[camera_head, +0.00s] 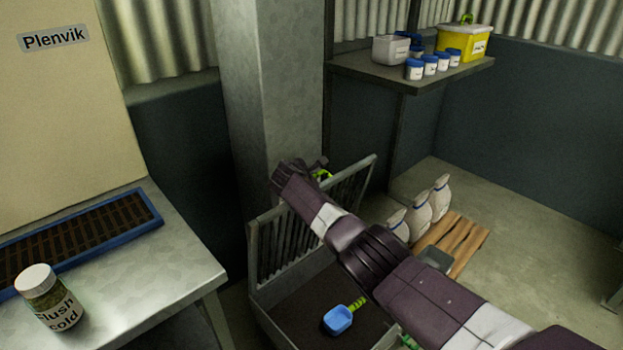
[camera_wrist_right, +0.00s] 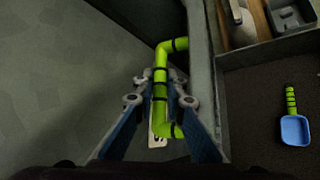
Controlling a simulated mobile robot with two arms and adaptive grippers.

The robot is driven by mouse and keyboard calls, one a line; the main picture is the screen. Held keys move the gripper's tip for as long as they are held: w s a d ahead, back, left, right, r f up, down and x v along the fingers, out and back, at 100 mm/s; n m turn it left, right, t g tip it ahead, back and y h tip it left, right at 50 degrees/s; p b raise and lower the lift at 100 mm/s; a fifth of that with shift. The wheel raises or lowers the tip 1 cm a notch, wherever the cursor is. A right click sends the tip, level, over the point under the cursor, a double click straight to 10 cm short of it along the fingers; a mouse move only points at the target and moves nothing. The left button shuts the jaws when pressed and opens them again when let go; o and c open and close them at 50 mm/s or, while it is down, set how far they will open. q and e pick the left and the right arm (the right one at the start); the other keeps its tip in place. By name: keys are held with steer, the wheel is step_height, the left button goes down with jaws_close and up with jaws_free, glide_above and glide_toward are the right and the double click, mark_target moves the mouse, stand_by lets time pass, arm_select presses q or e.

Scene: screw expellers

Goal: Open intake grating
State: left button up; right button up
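The intake grating (camera_head: 283,248) is a grey metal frame with upright bars. It stands steeply along the back of a grey bin (camera_head: 268,310), whose dark inside shows in front of it. A green handle with black bands (camera_wrist_right: 160,85) sits on the outer side of a grey edge in the right wrist view; a bit of green shows in the head view (camera_head: 323,175). My right gripper (camera_wrist_right: 160,92) is open, its two fingers on either side of the handle, with a small gap seen on the left. My arm hides part of the grating. My left gripper is out of view.
A blue scoop with a green handle (camera_head: 338,319) lies in the bin. A metal table with a jar (camera_head: 50,300) is at left. A shelf (camera_head: 400,76) holds tubs and a yellow box.

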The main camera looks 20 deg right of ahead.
steer(key=shift+o, duration=0.4)
steer(key=shift+v, duration=6.1)
steer(key=shift+f, duration=0.1)
